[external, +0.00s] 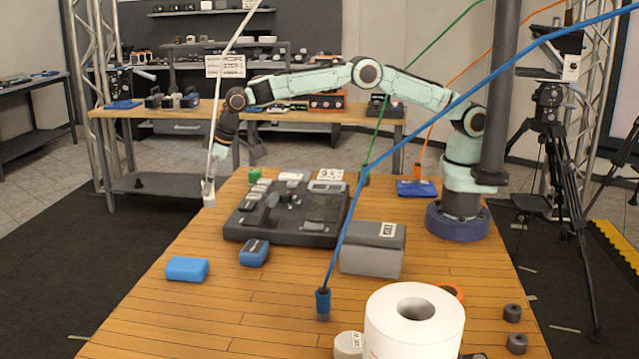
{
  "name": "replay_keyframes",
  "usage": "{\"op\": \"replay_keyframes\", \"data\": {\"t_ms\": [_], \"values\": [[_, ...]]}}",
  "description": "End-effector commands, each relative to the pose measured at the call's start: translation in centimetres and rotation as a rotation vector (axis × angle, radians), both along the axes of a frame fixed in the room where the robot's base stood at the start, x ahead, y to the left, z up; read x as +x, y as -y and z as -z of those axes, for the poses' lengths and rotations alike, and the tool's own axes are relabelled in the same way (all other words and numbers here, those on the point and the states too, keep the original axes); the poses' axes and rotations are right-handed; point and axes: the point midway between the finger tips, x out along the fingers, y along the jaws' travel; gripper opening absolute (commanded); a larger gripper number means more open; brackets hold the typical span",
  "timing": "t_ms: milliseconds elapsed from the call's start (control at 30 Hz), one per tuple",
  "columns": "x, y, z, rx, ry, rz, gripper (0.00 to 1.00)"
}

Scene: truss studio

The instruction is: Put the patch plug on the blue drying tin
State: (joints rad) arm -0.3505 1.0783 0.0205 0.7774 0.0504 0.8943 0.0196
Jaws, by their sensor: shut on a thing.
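My gripper (209,183) is at the far left edge of the wooden table, pointing down. It is shut on a white patch plug (209,200) at the lower end of a white cord (229,60). I cannot tell whether the plug touches the table. A flat blue tin (404,190), which looks like the drying tin, lies near my base at the back right, well away from my gripper. An orange plug (417,170) on an orange cord is at this tin's back edge. Another blue block (187,269) lies at the table's left front.
A dark console (240,224) with raised parts fills the middle. A grey box (371,262), small blue box (254,253) and white roll (405,343) stand nearer. A blue cord (450,108) with a blue plug (323,303) and a green cord (395,92) cross the space.

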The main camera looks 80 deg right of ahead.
Motion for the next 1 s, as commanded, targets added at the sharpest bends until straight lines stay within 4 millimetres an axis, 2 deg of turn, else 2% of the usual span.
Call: {"op": "replay_keyframes", "data": {"t_ms": [100,167,300,500,700,800,867,1000], "values": [[-2.8,-0.3,-2.0,0.008,-0.003,0.008,0.0],[-4.4,-0.2,-2.7,0.011,-0.002,0.013,0.0],[-8.9,0.3,-4.2,0.012,-0.002,0.022,0.0],[-16.0,1.9,-5.1,0.005,0.001,0.029,0.0],[-21.0,3.7,-5.1,-0.005,0.006,0.031,0.0],[-22.2,4.2,-4.9,-0.008,0.007,0.03,0.0],[-22.2,4.2,-4.7,-0.01,0.007,0.031,0.0],[-20.1,3.2,-3.4,-0.012,0.003,0.03,0.0]]}}
